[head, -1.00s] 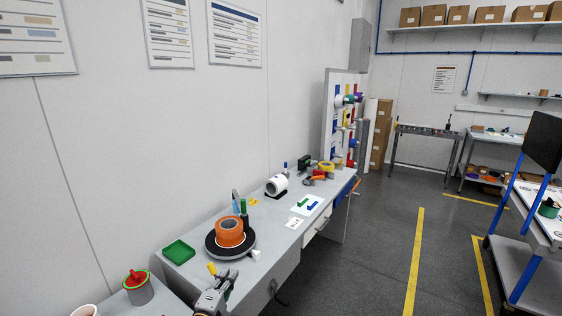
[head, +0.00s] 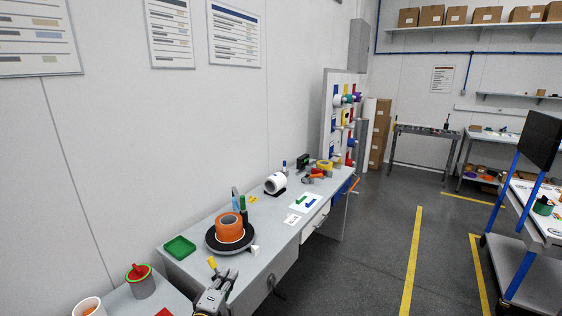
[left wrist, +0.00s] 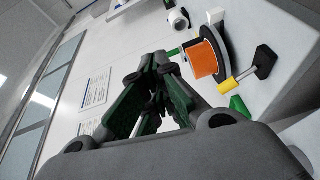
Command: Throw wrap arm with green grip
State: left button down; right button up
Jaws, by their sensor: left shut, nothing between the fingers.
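A thick orange roll (head: 229,228) stands on a black round turntable (head: 213,246) on the grey bench. A dark green upright grip (head: 243,204) rises just behind the roll, at its right; its lower part is hidden. In the left wrist view the orange roll (left wrist: 200,60) is right of my fingers, with a green stick (left wrist: 173,52) beside it. A yellow handle (left wrist: 228,86) there leads to a black pad (left wrist: 265,61). My left gripper (head: 226,274) is shut and empty at the bench's front edge, below the turntable. My right gripper is out of view.
A green tray (head: 180,246) lies left of the turntable, and a yellow piece (head: 212,262) stands close to my left gripper. A white roll (head: 275,183) and a card (head: 306,202) lie further back. Floor right of the bench is clear.

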pick_arm(q)
jog(key=s+d+f+m+g+y, duration=0.15)
jog(key=f+m, duration=0.25)
jog(key=f, duration=0.7)
jog(key=s+f+m+g+h, duration=0.1)
jog(key=s+f+m+g, duration=0.3)
jog(key=f, duration=0.8)
jog(key=s+f+m+g, duration=0.1)
jog(key=s+f+m, duration=0.15)
jog(key=f, duration=0.45)
jog(key=s+f+m+g+y, duration=0.1)
jog(key=s+f, duration=0.3)
jog(key=f, duration=0.2)
jog(key=s+f+m+g, duration=0.1)
jog(key=s+f, duration=0.2)
jog(key=f, duration=0.4)
jog(key=s+a+f+m+g+y, duration=0.1)
jog(key=s+a+f+m+g, duration=0.25)
jog(key=s+f, duration=1.25)
jog(key=s+a+f+g, duration=0.1)
jog(key=s+a, duration=0.1)
jog(key=s, duration=0.5)
jog(key=s+a+f+g+y, duration=0.1)
jog(key=s+a+f+g, duration=0.1)
jog(key=s, duration=0.6)
jog(key=s+a+f+g, duration=0.1)
jog(key=s+a, duration=0.3)
jog(key=s, duration=0.4)
jog(key=shift+f+m+g, duration=0.25)
jog(key=shift+m+g, duration=0.05)
